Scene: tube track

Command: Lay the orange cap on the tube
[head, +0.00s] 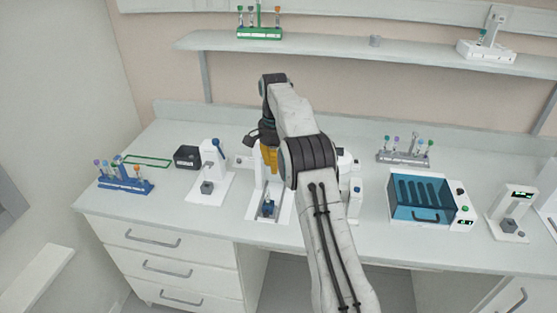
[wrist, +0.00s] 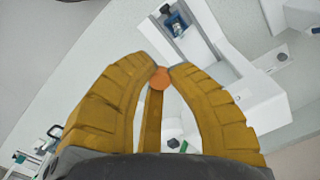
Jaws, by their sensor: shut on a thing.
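The orange cap (wrist: 160,77) is between the fingertips of my gripper (wrist: 168,70) in the wrist view, with the yellow fingers closed on it. In the head view my gripper (head: 268,158) points down over a white device with a blue holder (head: 268,207) in its slot. In the wrist view this holder (wrist: 177,27) lies beyond the fingertips, and the cap is apart from it. A small tube top seems to show in the holder, but I cannot make it out clearly. The cap is hidden in the head view.
A blue rack (head: 126,186) with several capped tubes stands at the left. A grey rack (head: 404,157) and a blue-lidded machine (head: 421,199) stand at the right. The counter's front left is clear.

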